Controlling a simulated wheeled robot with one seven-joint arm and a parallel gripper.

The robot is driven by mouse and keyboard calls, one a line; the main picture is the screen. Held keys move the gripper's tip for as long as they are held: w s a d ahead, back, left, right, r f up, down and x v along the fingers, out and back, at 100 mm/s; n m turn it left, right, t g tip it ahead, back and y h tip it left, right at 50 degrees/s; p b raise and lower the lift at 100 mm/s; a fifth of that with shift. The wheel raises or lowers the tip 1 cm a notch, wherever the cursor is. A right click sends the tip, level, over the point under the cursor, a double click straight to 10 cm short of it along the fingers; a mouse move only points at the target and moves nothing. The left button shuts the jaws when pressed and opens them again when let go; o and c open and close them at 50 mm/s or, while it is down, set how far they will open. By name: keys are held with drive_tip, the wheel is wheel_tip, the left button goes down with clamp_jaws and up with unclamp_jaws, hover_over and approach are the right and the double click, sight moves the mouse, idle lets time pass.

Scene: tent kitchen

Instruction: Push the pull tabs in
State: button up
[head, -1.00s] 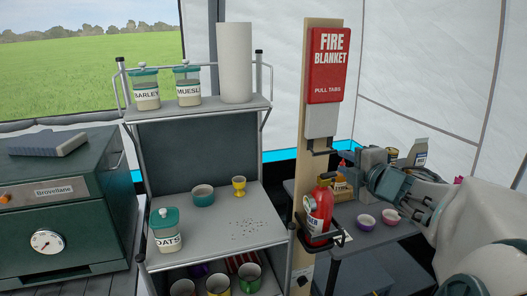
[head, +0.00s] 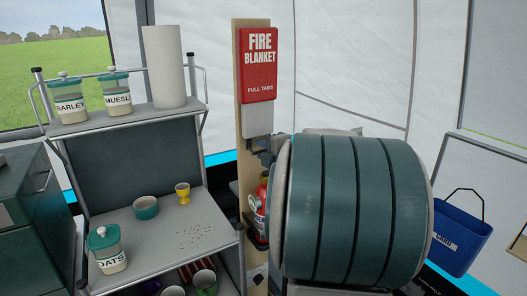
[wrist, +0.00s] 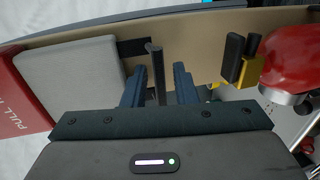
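The red fire blanket case (head: 258,65), marked PULL TABS, hangs on a tan upright board (head: 238,120). A pale grey panel (head: 258,121) shows below the red part; in the wrist view this grey panel (wrist: 75,68) is at left. A thin dark bar (wrist: 155,75) sticks out just beyond the panel's lower edge. It may be a tab; only one shows clearly. My gripper (wrist: 158,68) is open, with one blue-grey finger on each side of the bar and gaps between. In the head view my arm hides most of the gripper.
A red fire extinguisher (wrist: 297,50) with a black and gold fitting (wrist: 240,60) is close to the right of my gripper in the wrist view. A shelf (head: 165,240) with jars and cups stands left. A blue bin (head: 455,238) hangs at right.

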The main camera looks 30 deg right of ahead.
clamp_jaws()
drive_tip(key=p, duration=0.7)
approach(255, 115)
drive_tip(key=w, duration=0.5)
drive_tip(key=shift+d+f, duration=0.1)
drive_tip(key=shift+f, duration=0.3)
unclamp_jaws()
drive_tip(key=shift+r, duration=0.1)
drive_tip(key=shift+s, duration=0.15)
drive_tip(key=s+r, duration=0.2)
drive_tip(key=s, duration=1.1)
drive_tip(key=shift+s+a+r, duration=0.2)
drive_tip(key=shift+a, duration=0.2)
